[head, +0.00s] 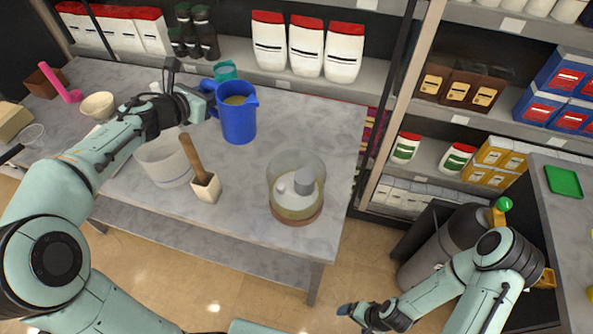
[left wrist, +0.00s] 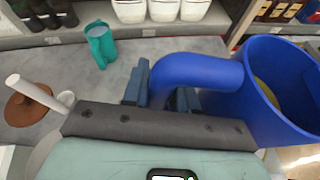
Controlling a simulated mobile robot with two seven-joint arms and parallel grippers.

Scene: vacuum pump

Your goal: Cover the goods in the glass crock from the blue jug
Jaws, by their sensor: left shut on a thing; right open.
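The blue jug (head: 238,124) is near the back of the grey table, with yellowish contents visible inside. My left gripper (head: 206,98) is shut on the jug's handle at its left side. In the left wrist view the gripper (left wrist: 165,88) closes around the handle of the jug (left wrist: 262,100). The glass crock (head: 297,187) stands to the right on the table, near its right edge. It holds grey round pieces, partly above a yellowish layer. My right gripper (head: 362,314) is open and empty, low in the head view, beyond the table's front edge.
A teal mug (head: 225,71) stands behind the jug.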

